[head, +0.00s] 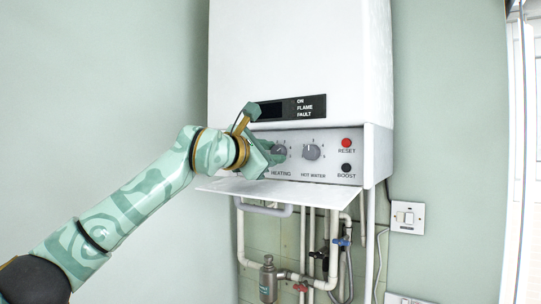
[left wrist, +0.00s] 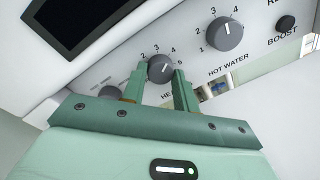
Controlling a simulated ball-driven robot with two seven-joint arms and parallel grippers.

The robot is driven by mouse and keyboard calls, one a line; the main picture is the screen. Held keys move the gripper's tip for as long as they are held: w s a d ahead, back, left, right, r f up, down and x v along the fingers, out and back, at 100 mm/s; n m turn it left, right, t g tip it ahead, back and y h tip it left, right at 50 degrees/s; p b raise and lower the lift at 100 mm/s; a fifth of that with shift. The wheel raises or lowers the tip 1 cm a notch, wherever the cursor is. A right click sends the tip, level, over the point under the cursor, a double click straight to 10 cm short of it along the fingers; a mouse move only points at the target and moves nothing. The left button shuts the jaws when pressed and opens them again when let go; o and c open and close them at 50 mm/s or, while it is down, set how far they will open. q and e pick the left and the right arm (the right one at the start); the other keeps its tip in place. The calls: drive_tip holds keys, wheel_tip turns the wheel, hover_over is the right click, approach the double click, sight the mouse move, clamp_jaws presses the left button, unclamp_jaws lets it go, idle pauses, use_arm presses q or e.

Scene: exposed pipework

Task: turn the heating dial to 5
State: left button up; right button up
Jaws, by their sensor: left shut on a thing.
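The heating dial (left wrist: 161,68) is a small dark grey knob with numbers around it, on the boiler's grey control panel (head: 325,145). In the wrist view its 2, 3, 4 and 5 show; I cannot tell exactly which number its pale mark points to. In the head view the dial (head: 281,150) is partly hidden by my left gripper (head: 273,156). My left gripper (left wrist: 161,75) is shut on the dial, one green finger on each side. My right gripper is not in view.
The hot water dial (head: 311,152) is close on the right, with red reset (head: 346,143) and black boost (head: 346,168) buttons beyond. The open white flap (head: 280,190) sticks out below the panel. Pipes (head: 305,235) run underneath. A dark display (head: 283,109) is above.

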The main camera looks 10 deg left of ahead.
use_arm(q)
drive_tip(key=m, duration=1)
drive_tip(key=shift+d+m+y, duration=0.1)
drive_tip(key=shift+m+y, duration=0.3)
idle(0.3)
drive_tip(key=o, duration=1)
drive_tip(key=shift+c, duration=0.2)
drive_tip(key=shift+s, duration=0.1)
